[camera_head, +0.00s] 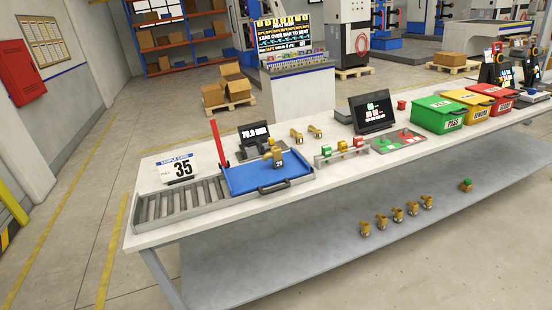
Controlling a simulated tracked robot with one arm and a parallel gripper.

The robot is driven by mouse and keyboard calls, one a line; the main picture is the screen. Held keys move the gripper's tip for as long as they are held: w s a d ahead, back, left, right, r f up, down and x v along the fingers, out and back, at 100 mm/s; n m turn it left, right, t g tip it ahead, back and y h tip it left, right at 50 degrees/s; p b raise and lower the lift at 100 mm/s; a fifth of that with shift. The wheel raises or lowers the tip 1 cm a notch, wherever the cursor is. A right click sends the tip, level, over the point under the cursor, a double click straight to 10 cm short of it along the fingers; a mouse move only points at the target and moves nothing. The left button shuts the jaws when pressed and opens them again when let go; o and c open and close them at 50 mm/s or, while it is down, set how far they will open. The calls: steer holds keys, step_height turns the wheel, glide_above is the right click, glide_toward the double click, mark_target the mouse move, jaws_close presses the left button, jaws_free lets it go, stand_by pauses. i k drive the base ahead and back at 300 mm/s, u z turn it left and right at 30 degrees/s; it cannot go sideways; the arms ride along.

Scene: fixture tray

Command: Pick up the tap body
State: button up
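A brass tap body (275,157) stands in the blue fixture tray (248,181) on the left part of the bench; a small dark-marked tag shows at its base. Two more brass tap bodies, one (297,135) and another (315,131), stand on the bench top behind and right of the tray. Several brass tap bodies (398,214) stand in a row on the lower shelf. Another brass piece with a green top (466,185) is farther right on that shelf. My gripper does not show in this view.
A grey roller conveyor (180,204) adjoins the tray, with a red lever (218,143) behind. A small rack (342,155) and green-and-red button panel (398,141) sit mid-bench. Green (437,115), yellow (467,106) and red (495,98) bins stand right. The bench's front strip is clear.

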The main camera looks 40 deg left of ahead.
mark_target(275, 154)
steer(key=u, duration=0.4)
steer(key=i, duration=0.65)
steer(key=u, duration=0.4)
steer(key=i, duration=1.5)
steer(key=z, duration=0.75)
